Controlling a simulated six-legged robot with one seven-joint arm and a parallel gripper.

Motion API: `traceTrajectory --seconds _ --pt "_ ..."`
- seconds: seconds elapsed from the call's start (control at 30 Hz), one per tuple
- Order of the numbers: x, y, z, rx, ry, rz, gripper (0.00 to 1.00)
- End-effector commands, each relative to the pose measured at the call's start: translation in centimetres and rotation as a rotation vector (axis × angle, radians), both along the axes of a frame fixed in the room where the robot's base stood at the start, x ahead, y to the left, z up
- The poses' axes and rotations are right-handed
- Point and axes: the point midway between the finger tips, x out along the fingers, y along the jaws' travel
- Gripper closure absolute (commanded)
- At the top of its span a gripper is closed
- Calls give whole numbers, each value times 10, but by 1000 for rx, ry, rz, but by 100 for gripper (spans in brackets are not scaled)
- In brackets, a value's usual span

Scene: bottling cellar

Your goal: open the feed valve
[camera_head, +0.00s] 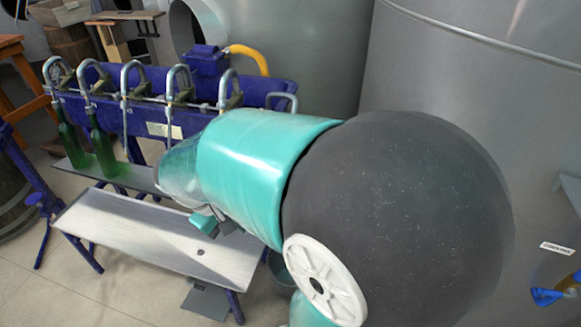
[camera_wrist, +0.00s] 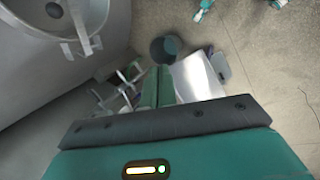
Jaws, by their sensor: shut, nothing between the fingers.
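A blue fitting with a yellow part (camera_head: 557,292) shows at the right edge of the head view, low on the large grey tank, below a small white label (camera_head: 557,248). It may be the feed valve, but it is cut off by the frame and I cannot tell its position. My gripper (camera_head: 212,222) is in front of the bottle filler, above the pale bench, well left of that fitting and partly hidden by my arm. In the wrist view my gripper (camera_wrist: 159,70) points down, its teal fingers together and empty. I cannot make out the fitting there.
The blue filler (camera_head: 284,90) has several curved spouts, a yellow hose (camera_head: 248,55) and green bottles (camera_head: 103,150) at its left. The pale bench (camera_head: 150,235) stands before it. A dark bucket (camera_wrist: 166,48) and a tank (camera_wrist: 45,70) show below my wrist. Open floor lies right.

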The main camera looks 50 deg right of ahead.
Motion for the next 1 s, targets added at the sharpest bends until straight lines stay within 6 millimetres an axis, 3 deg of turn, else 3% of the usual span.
traceTrajectory --seconds 0.2,0.6,1.0 --pt "3 -61 -40 -203 282 -14 100" --pt "9 -165 -92 -637 754 66 100" --pt "34 -240 -147 -1117 1142 340 100"
